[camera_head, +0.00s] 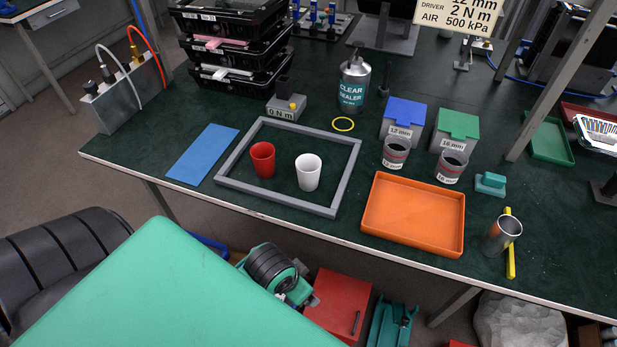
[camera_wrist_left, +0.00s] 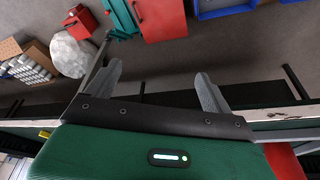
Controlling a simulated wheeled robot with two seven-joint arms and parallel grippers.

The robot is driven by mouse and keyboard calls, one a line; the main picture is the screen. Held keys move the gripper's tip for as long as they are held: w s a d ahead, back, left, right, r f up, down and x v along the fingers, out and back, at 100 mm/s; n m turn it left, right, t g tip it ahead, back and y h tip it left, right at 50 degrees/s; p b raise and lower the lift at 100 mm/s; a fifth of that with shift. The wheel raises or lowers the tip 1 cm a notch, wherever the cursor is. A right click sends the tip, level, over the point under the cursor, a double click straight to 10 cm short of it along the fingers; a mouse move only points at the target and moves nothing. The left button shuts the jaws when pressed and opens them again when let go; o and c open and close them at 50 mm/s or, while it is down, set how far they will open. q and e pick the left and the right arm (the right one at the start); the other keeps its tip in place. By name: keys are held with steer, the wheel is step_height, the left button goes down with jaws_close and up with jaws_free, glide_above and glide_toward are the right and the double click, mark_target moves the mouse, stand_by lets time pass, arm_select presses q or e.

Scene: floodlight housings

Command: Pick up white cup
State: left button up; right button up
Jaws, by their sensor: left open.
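The white cup (camera_head: 308,173) stands upright on the dark green table, inside a grey rectangular frame (camera_head: 279,202). A red cup (camera_head: 262,160) stands just left of it in the same frame, with a gap between them. In the left wrist view my left gripper (camera_wrist_left: 160,78) has its two fingers spread wide with nothing between them. That view looks at the floor and the table's edge, and the white cup is not in it. Neither gripper shows in the head view, so the distance from my left gripper to the cup cannot be told.
A blue mat (camera_head: 202,154) lies left of the frame and an orange tray (camera_head: 414,216) right of it. A sealer bottle (camera_head: 354,84) and a yellow ring (camera_head: 343,124) are behind. Grey canisters (camera_head: 396,152) and a metal cup (camera_head: 501,236) stand to the right. The table's front edge (camera_head: 300,229) is close to the frame.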

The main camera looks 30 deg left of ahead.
arm_select(q)
steer(key=w+d+r+m+g+h, duration=0.1)
steer(key=w+r+m, duration=0.35)
steer(key=w, duration=1.05)
steer(key=w+a+r+n+g+y, duration=0.1)
steer(key=w+a+r+n, duration=0.2)
steer(key=w+a+r, duration=0.4)
steer(key=w+a+r+n+g+y, duration=0.15)
steer(key=w+a+r, duration=0.25)
steer(key=a+r, duration=0.6)
glide_above(309, 165)
steer(key=s, duration=0.3)
step_height(309, 165, down, 9)
steer(key=shift+n+h, duration=0.25)
steer(key=shift+n, duration=0.15)
steer(key=f, duration=0.1)
steer(key=d+f, duration=0.1)
steer(key=f+p, duration=0.1)
steer(key=f, duration=0.1)
steer(key=shift+w+d, duration=0.2)
steer(key=shift+w, duration=0.15)
steer(key=shift+f, duration=0.45)
steer(key=c, duration=1)
steer(key=shift+c, duration=0.2)
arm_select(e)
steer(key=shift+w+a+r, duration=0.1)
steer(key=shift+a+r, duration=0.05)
